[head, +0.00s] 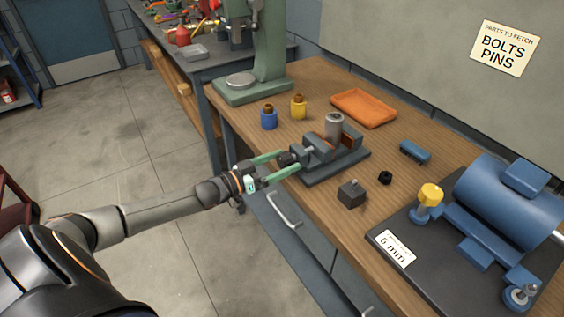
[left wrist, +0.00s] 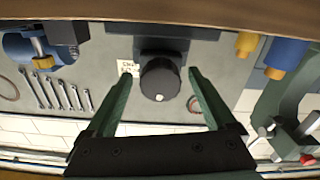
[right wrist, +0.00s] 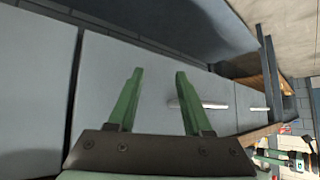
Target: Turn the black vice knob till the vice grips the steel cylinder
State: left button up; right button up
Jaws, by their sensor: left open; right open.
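The grey vice (head: 350,158) stands on the wooden bench. The steel cylinder (head: 334,122) stands upright between its jaws; I cannot tell whether both jaws touch it. The black knob (head: 287,159) is on the vice's near-left end, and it also shows in the left wrist view (left wrist: 160,80). My left gripper (head: 283,163) is open, with its green fingers on either side of the knob. In the left wrist view a gap shows between the knob and each finger. My right gripper (right wrist: 159,72) is open and empty, in front of grey cabinet fronts.
A dark block (head: 351,194) and a black nut (head: 385,178) lie right of the vice. Blue (head: 269,119) and yellow (head: 299,107) bottles and an orange tray (head: 364,108) stand behind it. A blue motor (head: 508,203) fills the bench's right end.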

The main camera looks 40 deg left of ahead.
pick_arm(q)
jog(key=shift+w, duration=0.1)
jog(key=c, duration=1.4)
